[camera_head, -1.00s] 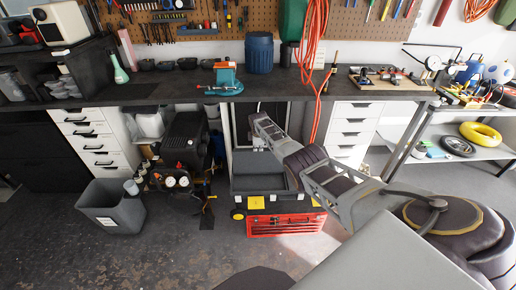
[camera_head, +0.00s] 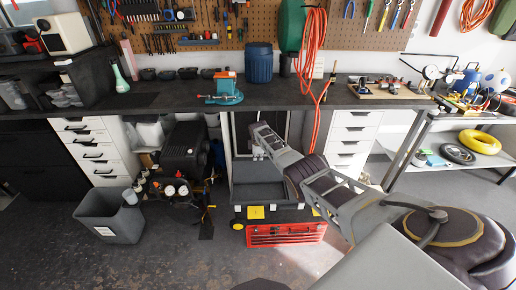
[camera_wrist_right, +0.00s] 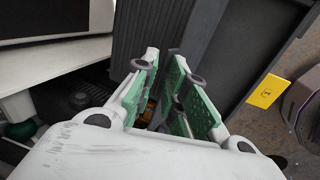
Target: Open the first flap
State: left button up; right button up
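A dark grey case (camera_head: 265,195) with yellow latches stands on the floor under the bench, its upper side looking open in the head view. It is the likeliest thing with a flap, but I cannot tell which part is the first flap. My right gripper (camera_head: 256,153) is over its back left part. In the right wrist view my right gripper (camera_wrist_right: 163,52) has its green-padded fingers apart, with nothing clearly held. A ribbed grey panel (camera_wrist_right: 205,30) rises just beyond the fingertips; contact is not clear. A yellow latch (camera_wrist_right: 268,91) shows on the right. My left gripper is out of view.
A red toolbox (camera_head: 286,235) lies before the case. A black compressor (camera_head: 186,150) with gauges and a grey bin (camera_head: 108,217) stand left. White drawers (camera_head: 352,138) stand right, and the dark bench top (camera_head: 170,97) spans above. The front left floor is clear.

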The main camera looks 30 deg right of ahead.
jog(key=shift+r, duration=0.15)
jog(key=v, duration=1.1)
jog(key=shift+r, duration=0.25)
dwell(0.7)
dwell(0.4)
